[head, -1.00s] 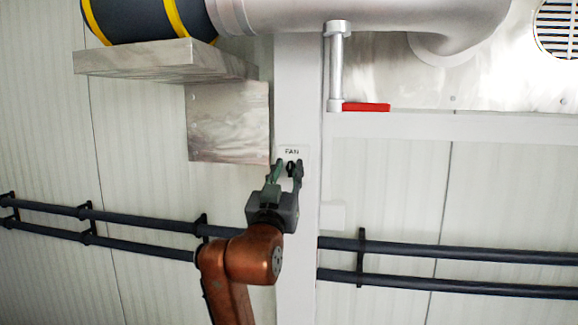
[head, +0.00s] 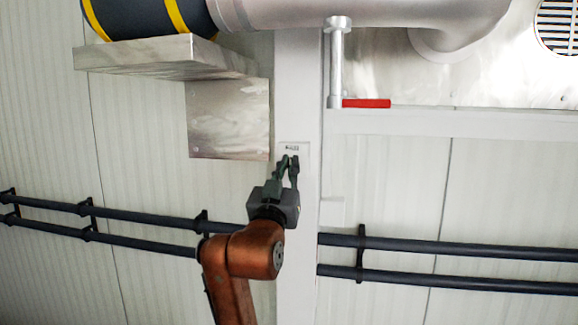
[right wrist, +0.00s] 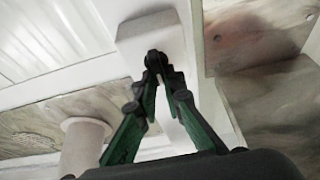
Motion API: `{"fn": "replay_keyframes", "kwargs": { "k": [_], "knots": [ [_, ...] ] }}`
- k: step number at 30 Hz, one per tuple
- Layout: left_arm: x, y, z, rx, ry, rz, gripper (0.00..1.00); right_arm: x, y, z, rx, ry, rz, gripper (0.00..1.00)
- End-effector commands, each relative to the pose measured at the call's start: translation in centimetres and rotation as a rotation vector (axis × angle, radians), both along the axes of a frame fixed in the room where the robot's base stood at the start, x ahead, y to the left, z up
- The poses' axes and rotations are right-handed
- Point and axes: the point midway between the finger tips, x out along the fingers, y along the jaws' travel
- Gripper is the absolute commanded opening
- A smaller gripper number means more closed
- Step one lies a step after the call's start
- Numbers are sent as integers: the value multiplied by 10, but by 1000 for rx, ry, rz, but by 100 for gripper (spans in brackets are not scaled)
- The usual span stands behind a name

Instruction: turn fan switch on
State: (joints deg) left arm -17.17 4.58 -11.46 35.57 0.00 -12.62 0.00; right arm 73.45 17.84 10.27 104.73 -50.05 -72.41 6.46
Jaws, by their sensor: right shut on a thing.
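The fan switch plate (head: 292,148) is a small pale plate with a dark label on the white post in the head view. The switch's black knob (right wrist: 152,58) shows at the fingertips in the right wrist view, on the pale switch box (right wrist: 135,40). My right gripper (head: 289,162) reaches up to the plate, and its green and black fingers are closed together on the knob; in the right wrist view the fingertips (right wrist: 158,70) meet at it. The fingers hide most of the knob, so I cannot tell its setting. My left gripper is not in view.
A metal bracket plate (head: 228,118) stands out left of the switch, under a shelf. A red-handled valve (head: 366,103) is at the upper right. Dark pipes (head: 450,253) run along the wall on both sides of the white post (head: 296,270).

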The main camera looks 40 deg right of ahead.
Motion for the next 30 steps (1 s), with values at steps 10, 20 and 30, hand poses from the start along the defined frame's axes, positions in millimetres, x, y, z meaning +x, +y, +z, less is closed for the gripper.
{"fn": "replay_keyframes", "kwargs": {
  "k": [10, 20, 30],
  "knots": [
    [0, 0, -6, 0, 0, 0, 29, 1, 3, 0, 72, -92, 4, 0],
    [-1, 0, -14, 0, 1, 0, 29, -1, 2, 0, 247, -314, 5, 0],
    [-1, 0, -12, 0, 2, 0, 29, -2, 1, 1, 448, -565, 4, 0]
  ]
}}
